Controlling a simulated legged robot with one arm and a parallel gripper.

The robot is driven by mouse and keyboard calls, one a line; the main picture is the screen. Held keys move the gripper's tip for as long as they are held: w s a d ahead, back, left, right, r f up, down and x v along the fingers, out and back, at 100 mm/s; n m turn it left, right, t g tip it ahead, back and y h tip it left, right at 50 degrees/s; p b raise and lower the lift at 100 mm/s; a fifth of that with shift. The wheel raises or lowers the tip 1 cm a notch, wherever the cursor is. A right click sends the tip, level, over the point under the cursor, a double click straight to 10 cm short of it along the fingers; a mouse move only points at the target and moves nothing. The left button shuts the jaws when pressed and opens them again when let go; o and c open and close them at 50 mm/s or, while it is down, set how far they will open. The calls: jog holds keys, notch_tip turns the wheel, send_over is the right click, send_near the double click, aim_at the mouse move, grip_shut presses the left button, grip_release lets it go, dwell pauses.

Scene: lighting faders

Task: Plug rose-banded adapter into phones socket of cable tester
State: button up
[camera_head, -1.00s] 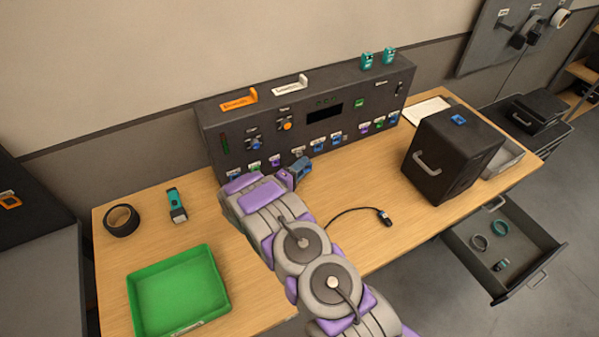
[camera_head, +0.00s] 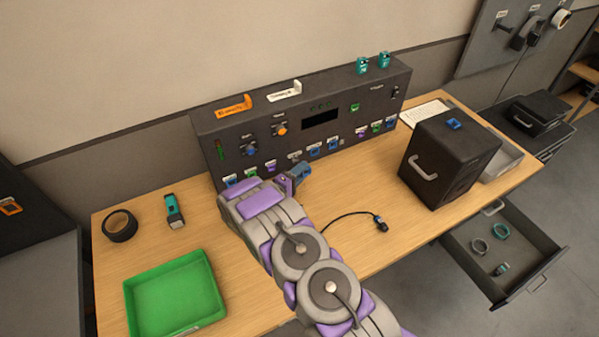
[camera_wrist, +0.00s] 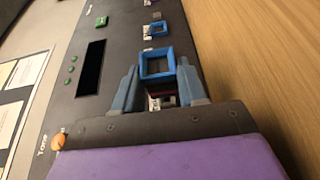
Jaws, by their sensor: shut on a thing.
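The cable tester appears to be the dark console (camera_head: 240,125) at the back of the table, with a row of coloured sockets along its lower front. Its small labels are not readable. My gripper (camera_head: 300,172) is at the lower front, near the middle of that row. In the wrist view my gripper (camera_wrist: 157,85) is shut on a small, mostly hidden piece with a dark reddish band, probably the rose-banded adapter (camera_wrist: 168,92). A blue square socket frame (camera_wrist: 157,63) shows between the fingertips, and another blue socket (camera_wrist: 158,28) lies beyond. I cannot tell whether adapter and socket touch.
A black cable end (camera_head: 380,223) lies right of my arm. A black box (camera_head: 437,180) with a handle stands at the right. A green tray (camera_head: 175,290), a black ring (camera_head: 120,225) and a teal device (camera_head: 174,210) are at the left. An open drawer (camera_head: 505,250) juts out at right.

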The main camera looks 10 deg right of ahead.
jog(key=shift+a, duration=0.9)
jog(key=shift+w+d+p, duration=0.15)
jog(key=shift+d+p, duration=0.25)
jog(key=shift+d, duration=0.6)
jog(key=shift+a, duration=0.3)
jog(key=shift+w+a, duration=0.4)
jog(key=shift+w, duration=0.4)
dwell(1.2)
jog(key=shift+w+a+r, duration=0.15)
jog(key=shift+w, duration=0.05)
dwell(0.5)
jog(key=o, duration=1.2)
